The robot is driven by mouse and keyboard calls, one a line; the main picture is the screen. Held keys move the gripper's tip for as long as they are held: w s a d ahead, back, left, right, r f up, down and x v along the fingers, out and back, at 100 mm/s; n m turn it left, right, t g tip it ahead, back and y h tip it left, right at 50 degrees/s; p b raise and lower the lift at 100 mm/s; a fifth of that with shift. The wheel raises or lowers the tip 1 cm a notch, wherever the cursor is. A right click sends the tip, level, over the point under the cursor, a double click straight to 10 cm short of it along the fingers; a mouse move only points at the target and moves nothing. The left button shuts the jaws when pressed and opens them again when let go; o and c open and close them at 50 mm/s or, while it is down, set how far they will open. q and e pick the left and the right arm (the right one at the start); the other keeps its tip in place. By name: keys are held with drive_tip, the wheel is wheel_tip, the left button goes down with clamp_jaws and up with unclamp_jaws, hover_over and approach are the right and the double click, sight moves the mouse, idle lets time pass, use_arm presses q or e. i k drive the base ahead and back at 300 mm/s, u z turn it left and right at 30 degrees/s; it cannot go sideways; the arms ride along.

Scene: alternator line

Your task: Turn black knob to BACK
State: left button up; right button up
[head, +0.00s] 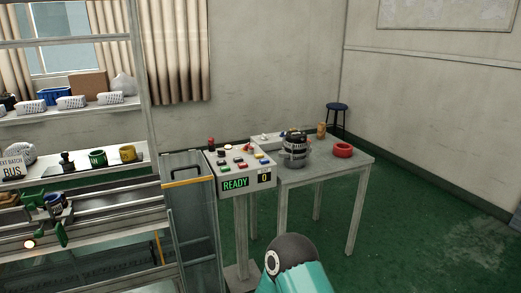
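A control box (226,187) stands on a leg at the left end of the grey table. Its sloping top carries several small red, green, blue, yellow and white controls. A small dark control (238,160) sits near the middle of that top. It is too small to tell whether it is the black knob or which way it points. The front shows a green "READY" display (235,183) and a "0" counter (264,178). Neither gripper is in view. Only a teal arm link of mine with a dark cap shows at the bottom, in front of the box and apart from it.
The grey table (325,167) bears a dark-and-grey alternator-like part (295,149) and a red ring (342,150). A shelving rack (150,110) and a grey cabinet (190,225) with a yellow edge stand left. Green floor (400,235) is open at right.

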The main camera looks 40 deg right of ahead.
sight(221, 154)
drive_tip(key=z, duration=0.35)
drive_tip(key=i, duration=1)
drive_tip(key=u, duration=0.05)
